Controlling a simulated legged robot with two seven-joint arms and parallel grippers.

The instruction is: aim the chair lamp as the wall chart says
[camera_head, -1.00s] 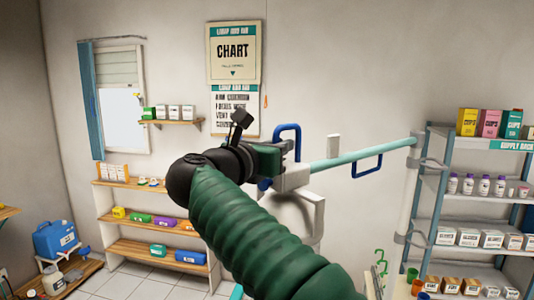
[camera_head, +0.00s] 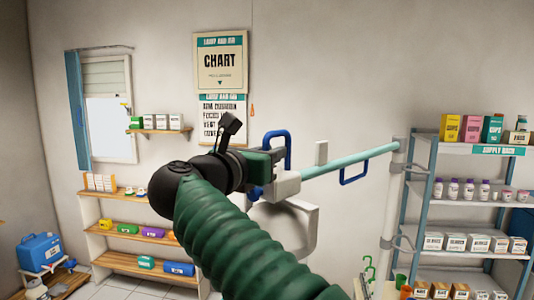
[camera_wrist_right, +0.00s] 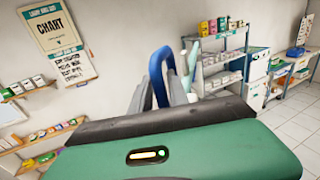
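The chair lamp has a teal arm (camera_head: 350,160) running from a white upright pole to a white lamp head (camera_head: 312,232), which is partly hidden behind my right arm. A blue loop handle (camera_head: 277,140) stands at the head; a second blue loop (camera_head: 354,174) hangs under the arm. My right gripper (camera_head: 262,165) is at the head. In the right wrist view, the blue handle (camera_wrist_right: 157,70) rises between its fingers, which look shut on it. The wall chart (camera_head: 221,62) hangs at the back, with a partly covered lower sheet (camera_head: 221,110) of small, hard-to-read lines. My left gripper is not in view.
A supply rack (camera_head: 466,203) with boxes and bottles stands at the right, beside the pole (camera_head: 391,200). A low wooden shelf (camera_head: 125,222) is at the back left, with a small wall shelf (camera_head: 157,130) above it. A blue container (camera_head: 40,250) stands lower left.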

